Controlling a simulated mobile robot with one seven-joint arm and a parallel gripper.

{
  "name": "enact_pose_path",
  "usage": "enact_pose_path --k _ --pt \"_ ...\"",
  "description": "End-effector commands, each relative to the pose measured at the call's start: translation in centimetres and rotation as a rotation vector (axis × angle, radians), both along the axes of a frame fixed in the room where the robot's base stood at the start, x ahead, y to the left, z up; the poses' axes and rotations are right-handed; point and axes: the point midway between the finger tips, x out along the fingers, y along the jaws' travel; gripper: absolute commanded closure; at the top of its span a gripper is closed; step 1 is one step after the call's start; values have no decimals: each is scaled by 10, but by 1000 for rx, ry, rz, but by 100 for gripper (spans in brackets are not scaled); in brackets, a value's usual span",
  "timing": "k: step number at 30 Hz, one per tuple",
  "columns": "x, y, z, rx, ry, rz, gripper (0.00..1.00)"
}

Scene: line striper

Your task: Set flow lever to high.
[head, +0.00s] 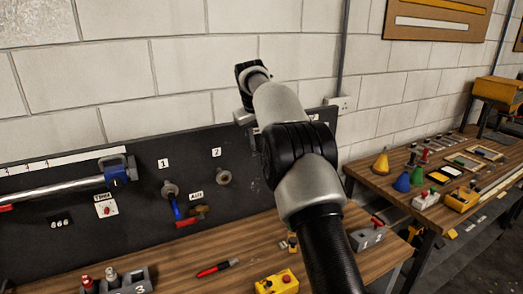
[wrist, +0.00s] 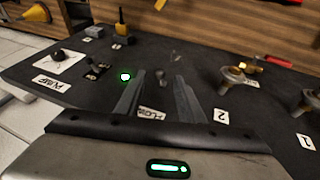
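In the wrist view, the FLOW label (wrist: 150,113) is on the black panel, partly covered by my left finger. A small grey knob-like part (wrist: 162,75), which looks like the flow lever, shows between my fingertips. It is small and blurred, so its setting cannot be read. My gripper (wrist: 160,78) is open, with a clear gap between its two fingers. I cannot tell whether either finger touches the lever. In the head view, my arm covers this part of the panel, and the lever and the fingers are hidden.
The black panel (head: 130,215) carries a blue-handled valve (head: 177,207), a red-handled AUX valve (head: 190,217) and a timer (head: 106,208). A green light (wrist: 125,76) and a PUMP label (wrist: 58,82) are left of my fingers. The wooden bench (head: 210,252) below holds a red marker (head: 217,268).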

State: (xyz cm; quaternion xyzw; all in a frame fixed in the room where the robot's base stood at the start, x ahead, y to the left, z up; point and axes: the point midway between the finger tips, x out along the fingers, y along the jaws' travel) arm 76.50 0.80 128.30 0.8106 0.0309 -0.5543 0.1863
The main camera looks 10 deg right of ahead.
Motion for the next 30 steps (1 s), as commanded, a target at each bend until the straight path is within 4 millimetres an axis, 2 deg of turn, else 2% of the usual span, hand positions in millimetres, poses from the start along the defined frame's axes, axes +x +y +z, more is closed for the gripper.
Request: enact_pose_path --k 1,6,10,15,21,30 --pt "-5 2 14 0 -4 1 65" --pt "-21 8 53 0 -5 0 65" --pt "-31 13 78 0 -4 1 65" --pt "-41 17 99 0 -2 0 65" --pt "-46 18 109 -1 -1 0 65" --pt "-46 18 109 -1 -1 0 65"
